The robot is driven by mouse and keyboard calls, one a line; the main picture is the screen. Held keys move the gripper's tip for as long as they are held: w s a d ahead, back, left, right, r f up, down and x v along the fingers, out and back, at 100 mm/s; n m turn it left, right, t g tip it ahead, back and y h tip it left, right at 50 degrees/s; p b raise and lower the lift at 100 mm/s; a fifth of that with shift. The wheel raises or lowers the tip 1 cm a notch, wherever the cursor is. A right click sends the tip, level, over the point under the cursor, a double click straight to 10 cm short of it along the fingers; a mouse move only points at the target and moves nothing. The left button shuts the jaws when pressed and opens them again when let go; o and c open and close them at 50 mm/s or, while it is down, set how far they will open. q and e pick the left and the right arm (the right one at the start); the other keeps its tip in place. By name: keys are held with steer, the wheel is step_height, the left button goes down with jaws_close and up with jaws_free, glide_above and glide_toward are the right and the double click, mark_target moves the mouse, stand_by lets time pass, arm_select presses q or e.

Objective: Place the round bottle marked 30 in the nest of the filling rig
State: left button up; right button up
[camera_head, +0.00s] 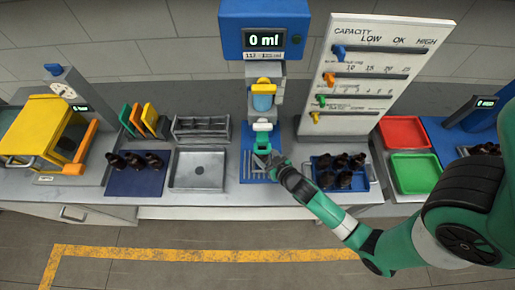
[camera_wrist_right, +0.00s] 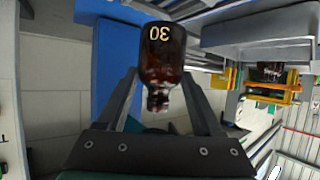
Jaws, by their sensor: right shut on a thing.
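The amber bottle marked 30 (camera_wrist_right: 160,62) is between the two fingers of my right gripper (camera_wrist_right: 159,85) in the right wrist view. The gripper is shut on it, and its number appears upside down there. In the head view my right gripper (camera_head: 264,157) is low in front of the filling rig (camera_head: 265,14), over the rig's blue base (camera_head: 247,170). I cannot make out the bottle there. The rig's display reads 0 ml. I cannot tell whether the bottle touches the nest. My left gripper is not in view.
Right of the rig, a blue tray (camera_head: 322,180) holds several amber bottles. A blue mat (camera_head: 120,187) with dark bottles and a grey metal tray (camera_head: 197,170) are to the left. The capacity board (camera_head: 365,75) stands behind right. Red (camera_head: 404,132) and green (camera_head: 416,172) trays lie further right.

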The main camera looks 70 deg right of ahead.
mark_target(266, 161)
steer(key=shift+w+d, duration=0.15)
steer(key=shift+w, duration=0.05)
step_height(266, 161, down, 4)
steer(key=b, duration=0.3)
steer(key=shift+s, duration=0.15)
steer(key=shift+r, duration=0.15)
steer(key=o, duration=1.4)
steer(key=shift+o, duration=0.2)
